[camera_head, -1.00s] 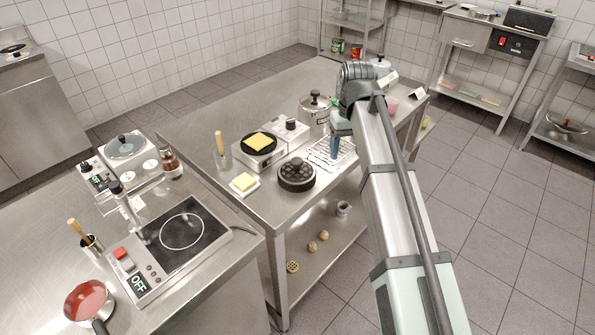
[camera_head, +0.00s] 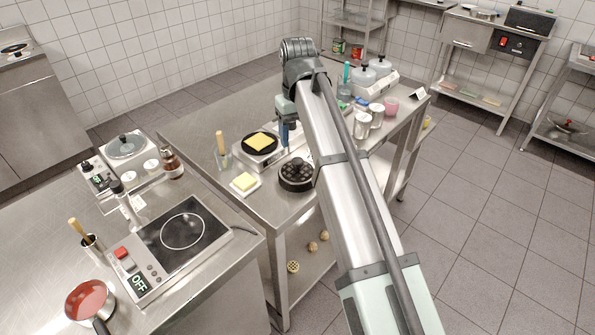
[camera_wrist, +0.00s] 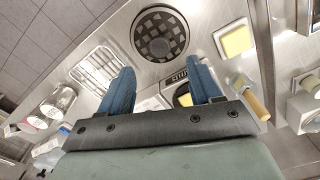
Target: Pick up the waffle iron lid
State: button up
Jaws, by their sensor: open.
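The waffle iron lid (camera_head: 296,176) is a round black piece with a grid pattern, lying grid side up on the steel table. It also shows in the wrist view (camera_wrist: 160,34), at top centre, beyond the fingertips. The waffle iron (camera_head: 250,152) has a round black plate with a yellow square on it, left of the lid. In the wrist view it is partly hidden behind my gripper (camera_wrist: 161,70). My gripper is open and empty, its blue fingers apart from the lid. In the head view the gripper (camera_head: 286,130) is above the table, behind the lid, beside the waffle iron.
A dish with a yellow block (camera_head: 245,183) sits left of the lid. A container with a wooden-handled tool (camera_head: 222,157) stands behind the dish. A wire rack (camera_wrist: 95,68) lies near the lid. Jars (camera_head: 362,124) stand at the right. The table's front edge is close to the lid.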

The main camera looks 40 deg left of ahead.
aim_at(297, 160)
jog(key=shift+f, duration=3.9)
grip_shut()
